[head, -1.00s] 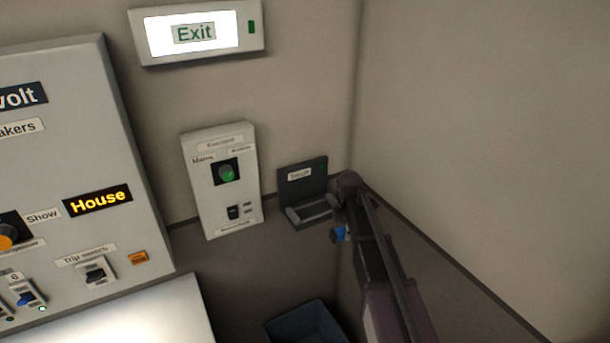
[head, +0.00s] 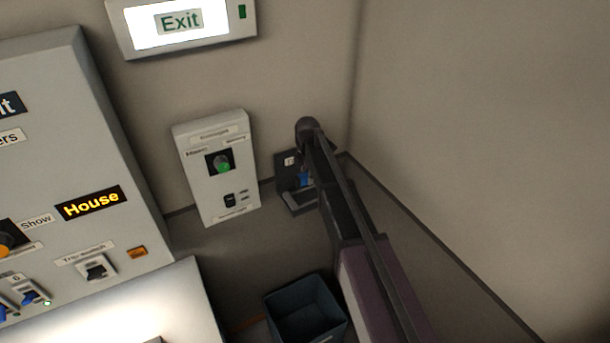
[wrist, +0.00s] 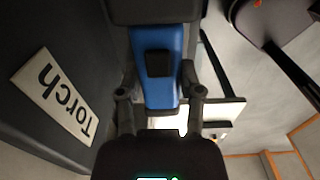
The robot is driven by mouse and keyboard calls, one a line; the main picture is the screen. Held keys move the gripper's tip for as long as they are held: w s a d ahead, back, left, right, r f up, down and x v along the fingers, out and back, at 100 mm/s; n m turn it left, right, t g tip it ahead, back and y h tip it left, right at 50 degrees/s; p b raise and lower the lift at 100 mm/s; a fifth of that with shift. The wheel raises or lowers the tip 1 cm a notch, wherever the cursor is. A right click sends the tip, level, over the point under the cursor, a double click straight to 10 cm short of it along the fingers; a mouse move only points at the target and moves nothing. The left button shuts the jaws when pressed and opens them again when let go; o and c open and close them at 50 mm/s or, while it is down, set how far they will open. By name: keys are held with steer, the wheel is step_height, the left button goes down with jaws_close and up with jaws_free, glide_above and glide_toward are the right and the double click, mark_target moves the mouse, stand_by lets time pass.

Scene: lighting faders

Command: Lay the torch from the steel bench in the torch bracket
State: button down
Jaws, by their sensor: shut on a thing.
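The torch (wrist: 157,95) is blue with a black button and black end. My gripper (wrist: 158,82) is shut on it, one finger on each side, in the wrist view. In the head view a bit of the blue torch (head: 305,180) shows in front of the torch bracket. The torch bracket (head: 282,173) is a dark back plate with a ledge below, on the wall near the corner. Its "Torch" label and dark plate (wrist: 75,50) are close on the left in the wrist view. My arm hides the bracket's right part. I cannot tell whether the torch touches it.
A grey switch box (head: 216,175) with a green knob is on the wall just left of the bracket. A dark open bin (head: 305,310) stands below. The large control panel (head: 60,150) is at the left, the lit exit sign (head: 180,22) above. The right wall is bare.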

mark_target(306, 197)
steer(key=shift+a+f, duration=0.1)
steer(key=shift+f, duration=0.1)
steer(key=shift+f+b, duration=2.6)
steer(key=shift+b, duration=0.15)
steer(key=shift+f+b, duration=0.65)
steer(key=shift+c, duration=0.8)
jaws_free()
steer(key=shift+o, duration=0.8)
steer(key=shift+r, duration=0.1)
